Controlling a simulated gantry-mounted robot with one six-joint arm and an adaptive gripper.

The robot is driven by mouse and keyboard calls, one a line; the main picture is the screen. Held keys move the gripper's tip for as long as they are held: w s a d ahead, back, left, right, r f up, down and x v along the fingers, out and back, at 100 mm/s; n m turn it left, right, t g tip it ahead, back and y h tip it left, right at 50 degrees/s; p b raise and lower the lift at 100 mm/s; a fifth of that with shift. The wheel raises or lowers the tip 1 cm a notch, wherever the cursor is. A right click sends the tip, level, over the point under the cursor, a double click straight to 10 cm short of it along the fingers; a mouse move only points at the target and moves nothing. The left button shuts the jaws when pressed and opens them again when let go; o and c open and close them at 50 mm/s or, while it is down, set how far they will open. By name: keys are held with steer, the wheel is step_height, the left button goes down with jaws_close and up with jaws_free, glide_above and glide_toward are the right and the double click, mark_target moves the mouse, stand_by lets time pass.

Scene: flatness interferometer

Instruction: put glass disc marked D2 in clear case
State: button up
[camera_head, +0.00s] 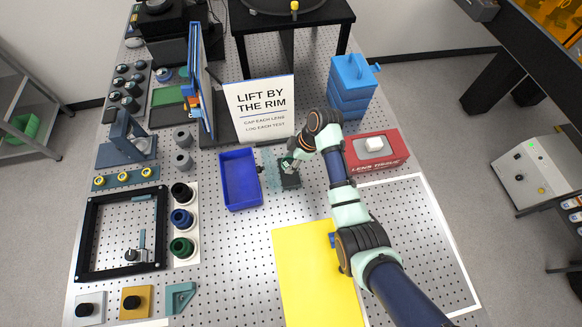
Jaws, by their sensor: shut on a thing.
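My gripper (288,163) is in the middle of the board, just right of the blue tray. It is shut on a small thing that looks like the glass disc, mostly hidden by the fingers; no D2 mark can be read. A pale, see-through clear case (269,168) appears to stand directly left of and beneath the gripper, with a dark patch below the fingers. I cannot tell whether the disc touches the case.
An empty-looking blue tray (240,181) stands close on the left. Behind is a "Lift by the rim" sign (262,105). A red lens box (384,160) and blue stacked blocks (350,88) are to the right. A yellow sheet (305,265) lies in front.

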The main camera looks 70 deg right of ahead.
steer(key=shift+f, duration=2.3)
steer(key=shift+b, duration=0.3)
steer(key=shift+f, duration=0.2)
steer(key=o, duration=1.1)
steer(key=shift+o, duration=0.2)
steer(key=shift+r, duration=0.15)
steer(key=shift+r, duration=0.3)
steer(key=p+v, duration=0.1)
steer(key=v, duration=1)
steer(key=shift+s+r, duration=0.2)
